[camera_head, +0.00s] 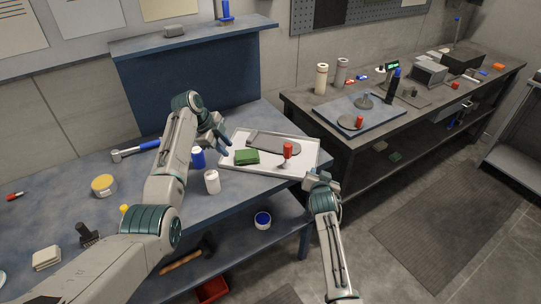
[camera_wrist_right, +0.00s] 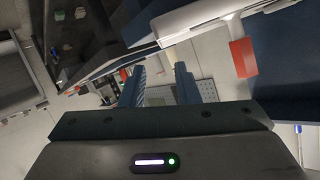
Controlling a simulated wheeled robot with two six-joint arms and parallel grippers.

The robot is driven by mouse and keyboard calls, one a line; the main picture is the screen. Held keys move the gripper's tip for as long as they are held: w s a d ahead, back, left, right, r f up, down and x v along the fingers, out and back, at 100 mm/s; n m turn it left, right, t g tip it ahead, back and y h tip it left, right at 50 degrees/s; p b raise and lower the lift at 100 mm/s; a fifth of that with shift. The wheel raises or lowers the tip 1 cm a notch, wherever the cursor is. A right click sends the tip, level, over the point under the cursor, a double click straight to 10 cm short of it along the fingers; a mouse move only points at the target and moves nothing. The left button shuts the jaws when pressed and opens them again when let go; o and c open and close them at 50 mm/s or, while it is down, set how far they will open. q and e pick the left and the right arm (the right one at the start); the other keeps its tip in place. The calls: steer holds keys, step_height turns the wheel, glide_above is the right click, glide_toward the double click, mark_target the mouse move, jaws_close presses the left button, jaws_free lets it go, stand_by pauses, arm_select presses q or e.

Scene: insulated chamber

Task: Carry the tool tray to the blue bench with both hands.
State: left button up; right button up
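The tool tray (camera_head: 310,152) is white and shallow and rests on the right end of the blue bench (camera_head: 130,182). It holds a green block (camera_head: 246,157), a flat dark grey piece (camera_head: 275,143) and a red-topped tool (camera_head: 287,151). My left gripper (camera_head: 220,138) is at the tray's left end; its finger gap and any contact are unclear. My right gripper (camera_head: 318,180) is by the tray's near right corner. In the right wrist view its fingers (camera_wrist_right: 160,85) are apart with nothing between them, and a white edge, likely the tray (camera_wrist_right: 185,22), lies beyond.
A blue bottle (camera_head: 198,157) and a white cup (camera_head: 212,182) stand close to the tray's left side. A dark workbench (camera_head: 345,135) with a blue mat and cylinders stands to the right, past a narrow gap. The floor mat (camera_head: 440,205) area is clear.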

steer(key=shift+v, duration=2.1)
